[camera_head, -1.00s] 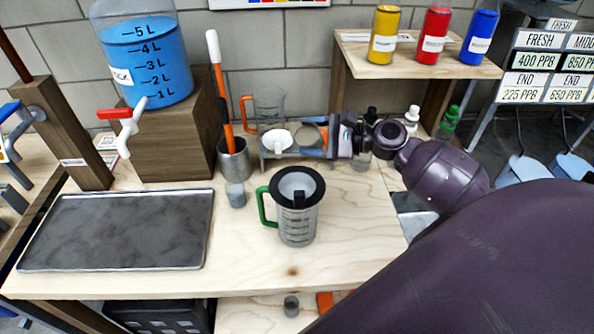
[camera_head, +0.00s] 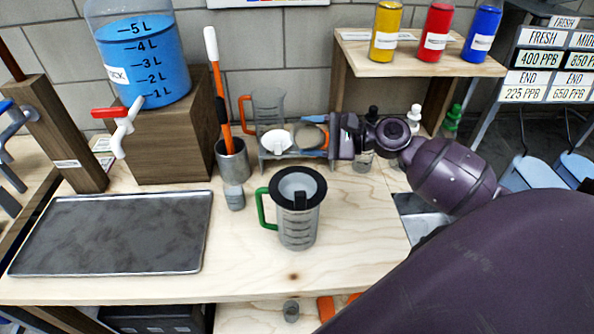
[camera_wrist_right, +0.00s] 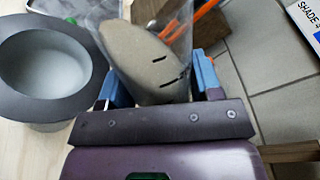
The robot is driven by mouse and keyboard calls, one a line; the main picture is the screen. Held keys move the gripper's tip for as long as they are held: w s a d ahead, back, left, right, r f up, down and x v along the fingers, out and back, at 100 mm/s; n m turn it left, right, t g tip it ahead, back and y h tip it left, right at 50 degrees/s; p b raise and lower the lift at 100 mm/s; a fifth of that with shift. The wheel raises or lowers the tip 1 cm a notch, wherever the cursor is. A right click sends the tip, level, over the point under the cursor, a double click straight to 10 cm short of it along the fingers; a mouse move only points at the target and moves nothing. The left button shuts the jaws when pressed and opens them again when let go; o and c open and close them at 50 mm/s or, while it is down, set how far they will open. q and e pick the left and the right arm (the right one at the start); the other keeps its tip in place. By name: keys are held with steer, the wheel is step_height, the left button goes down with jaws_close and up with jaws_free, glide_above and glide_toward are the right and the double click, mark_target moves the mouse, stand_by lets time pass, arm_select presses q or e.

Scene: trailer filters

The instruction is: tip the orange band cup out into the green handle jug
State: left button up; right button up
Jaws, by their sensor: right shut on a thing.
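The jug with the green handle (camera_head: 297,225) stands upright on the bench, with a wide black rim and a pale inside. In the right wrist view its dark rim and hollow (camera_wrist_right: 45,60) show at the left. My right gripper (camera_head: 322,138) is behind the jug and slightly to its right, its blue fingers shut on a clear cup (camera_wrist_right: 150,45). The cup holds sandy, beige material and has dark marks on its wall. It is apart from the jug. I cannot make out its orange band clearly. My left gripper is out of view.
A metal tray (camera_head: 110,235) lies at the left. A blue water tank (camera_head: 145,60) on a wooden block, a tool pot (camera_head: 232,160), a small grey weight (camera_head: 234,197) and an orange-handled jug (camera_head: 268,105) stand behind. Small bottles (camera_head: 413,118) are right of my gripper. The bench front is clear.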

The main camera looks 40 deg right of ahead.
steer(key=shift+f+b, duration=0.1)
steer(key=shift+b, duration=0.2)
steer(key=shift+n, duration=0.3)
steer(key=shift+f+b, duration=0.1)
steer(key=shift+b, duration=0.35)
steer(key=shift+d+n, duration=0.1)
steer(key=shift+n, duration=0.2)
steer(key=shift+r, duration=0.2)
steer(key=shift+r+n+b, duration=0.25)
steer(key=shift+n+b, duration=0.25)
steer(key=shift+b, duration=0.1)
steer(key=shift+r+h, duration=0.15)
steer(key=shift+h, duration=0.15)
steer(key=shift+r+n+b, duration=0.45)
steer(key=shift+n+b, duration=0.3)
steer(key=shift+n, duration=0.15)
stand_by(1.1)
steer(key=shift+s+r, duration=0.1)
steer(key=shift+r, duration=0.1)
stand_by(0.5)
